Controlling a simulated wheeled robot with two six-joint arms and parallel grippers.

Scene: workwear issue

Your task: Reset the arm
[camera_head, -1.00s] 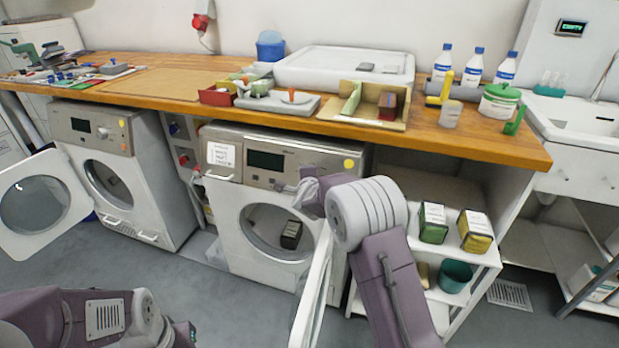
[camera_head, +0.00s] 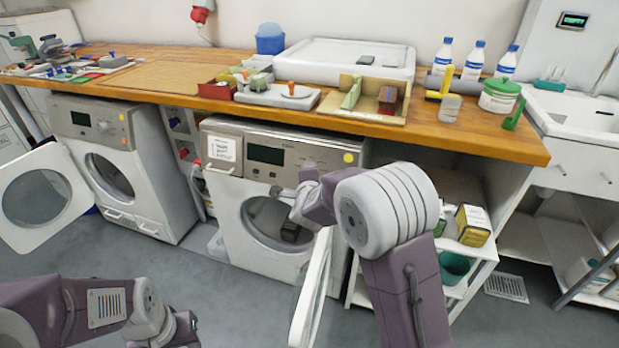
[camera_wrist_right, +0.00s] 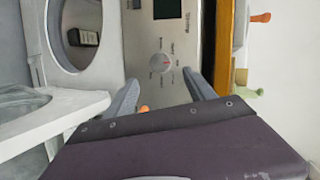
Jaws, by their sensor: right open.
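My right gripper (camera_head: 280,193) is open and empty in front of the washing machine (camera_head: 222,200), below its control panel. In the right wrist view its two grey fingers (camera_wrist_right: 160,80) stand apart, with the panel's dial (camera_wrist_right: 160,63) beyond the gap. The machine's round door (camera_head: 312,290) is open. A dark box (camera_head: 290,232) is inside the drum, partly hidden by the gripper in the head view; it also shows in the wrist view (camera_wrist_right: 83,37).
The wooden worktop (camera_head: 455,138) above holds a grey tray, a wooden tray (camera_head: 365,112) and bottles. A second machine (camera_head: 150,185) at left has its door (camera_head: 42,200) open. A shelf with a yellow box (camera_head: 473,225) stands right of my right arm. Floor is clear between machines and left arm.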

